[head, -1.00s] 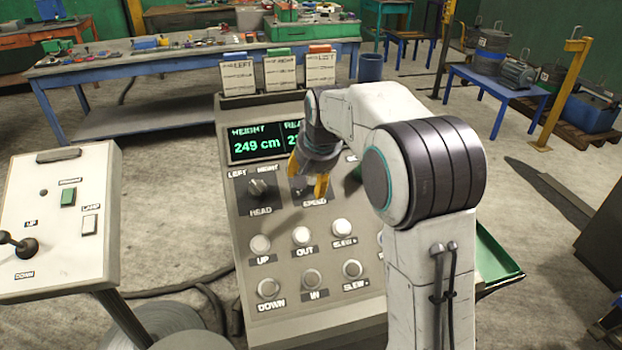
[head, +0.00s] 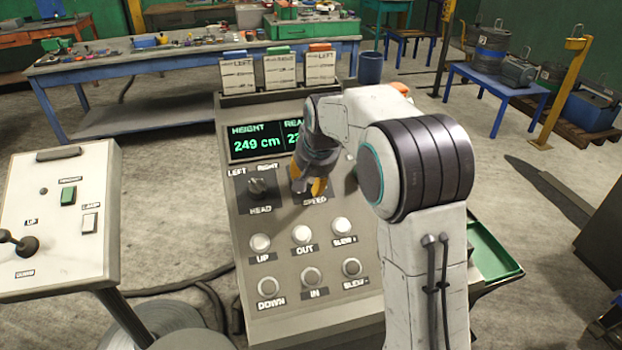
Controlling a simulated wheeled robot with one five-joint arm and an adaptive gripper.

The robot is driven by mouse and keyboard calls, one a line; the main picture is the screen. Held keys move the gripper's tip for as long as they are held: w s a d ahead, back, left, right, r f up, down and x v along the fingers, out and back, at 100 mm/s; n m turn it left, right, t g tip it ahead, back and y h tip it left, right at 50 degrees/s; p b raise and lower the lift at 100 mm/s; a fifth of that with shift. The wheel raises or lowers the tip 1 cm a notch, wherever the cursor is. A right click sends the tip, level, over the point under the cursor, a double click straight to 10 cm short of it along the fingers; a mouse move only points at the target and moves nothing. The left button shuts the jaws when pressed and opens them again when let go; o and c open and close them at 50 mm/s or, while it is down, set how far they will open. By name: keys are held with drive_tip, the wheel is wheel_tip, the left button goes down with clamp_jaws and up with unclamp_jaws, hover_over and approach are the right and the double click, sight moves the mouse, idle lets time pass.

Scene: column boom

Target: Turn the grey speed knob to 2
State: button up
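The control panel (head: 229,224) stands in front of me, with a display reading HEIGHT 249 cm. The label SPEED (head: 315,200) shows just below my gripper (head: 309,188). My gripper points down at the speed knob's place, with its yellow fingers low over the panel. The gripper hides the grey speed knob and its scale, so I cannot see its setting. I cannot tell whether the fingers touch or hold the knob. The black HEAD knob (head: 258,187) sits to the left, between LEFT and RIGHT marks.
White UP (head: 261,243), OUT (head: 303,234) and SLEW buttons sit below, with a second button row under them. A smaller panel (head: 60,215) with a black lever stands at left. A green tray (head: 497,252) lies right.

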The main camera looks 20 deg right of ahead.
drive_tip(key=shift+s, duration=0.1)
drive_tip(key=c, duration=0.6)
drive_tip(key=shift+o, duration=0.2)
drive_tip(key=shift+f, duration=0.1)
drive_tip(key=shift+f+n, duration=0.1)
drive_tip(key=shift+n, duration=0.3)
drive_tip(key=o, duration=0.8)
drive_tip(key=shift+s, duration=0.1)
drive_tip(key=o, duration=0.4)
drive_tip(key=shift+a, duration=0.1)
drive_tip(key=shift+r, duration=0.2)
drive_tip(key=shift+r, duration=0.55)
drive_tip(key=v, duration=1)
drive_tip(key=shift+s+r, duration=0.3)
